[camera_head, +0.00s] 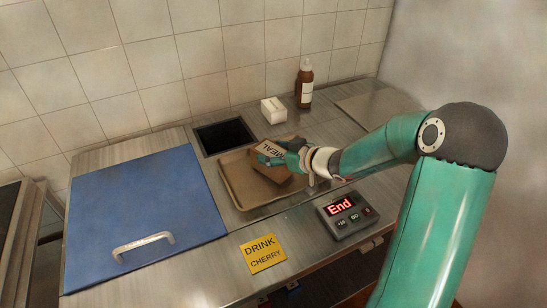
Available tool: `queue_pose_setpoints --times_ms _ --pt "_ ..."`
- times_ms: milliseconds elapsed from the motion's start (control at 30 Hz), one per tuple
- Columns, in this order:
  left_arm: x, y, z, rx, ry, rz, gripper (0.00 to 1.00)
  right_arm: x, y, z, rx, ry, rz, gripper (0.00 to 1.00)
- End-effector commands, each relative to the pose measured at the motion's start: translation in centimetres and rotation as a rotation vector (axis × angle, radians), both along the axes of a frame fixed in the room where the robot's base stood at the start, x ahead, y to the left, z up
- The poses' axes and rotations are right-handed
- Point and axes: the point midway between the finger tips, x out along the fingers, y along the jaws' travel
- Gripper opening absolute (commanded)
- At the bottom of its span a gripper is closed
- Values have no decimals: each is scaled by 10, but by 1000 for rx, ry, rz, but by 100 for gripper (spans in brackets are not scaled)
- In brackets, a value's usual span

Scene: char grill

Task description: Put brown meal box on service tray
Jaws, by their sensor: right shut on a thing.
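My right gripper (278,156) reaches in from the right and is shut on the meal box. The service tray (238,192) is a brown rectangular tray on the steel counter. The box overlaps the tray's upper right part in the picture; I cannot tell whether it touches the tray. The gripper partly hides the box. My left gripper is not in view.
A blue lid (140,215) with a handle lies left of the tray. A dark square opening (224,137) is behind the tray. Behind stand a white napkin box (273,110) and a brown bottle (304,84). A timer (347,212) and a yellow DRINK CHERRY card (263,254) are in front.

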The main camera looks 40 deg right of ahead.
Motion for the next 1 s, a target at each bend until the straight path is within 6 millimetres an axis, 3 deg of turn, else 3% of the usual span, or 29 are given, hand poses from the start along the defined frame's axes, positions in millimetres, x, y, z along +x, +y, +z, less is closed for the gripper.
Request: queue_pose_setpoints --times_ms 100,367,400,500,1000 --pt "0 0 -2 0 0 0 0 0 0 -9 1 -3 -1 15" --pt "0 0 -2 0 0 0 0 0 0 -9 -1 -3 -1 15" --pt "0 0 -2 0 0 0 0 0 0 -10 -1 -1 -1 77" --pt "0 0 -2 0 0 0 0 0 0 -10 -1 -1 -1 94" --pt "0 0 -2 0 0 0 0 -9 -2 -5 -2 -1 -3 95"
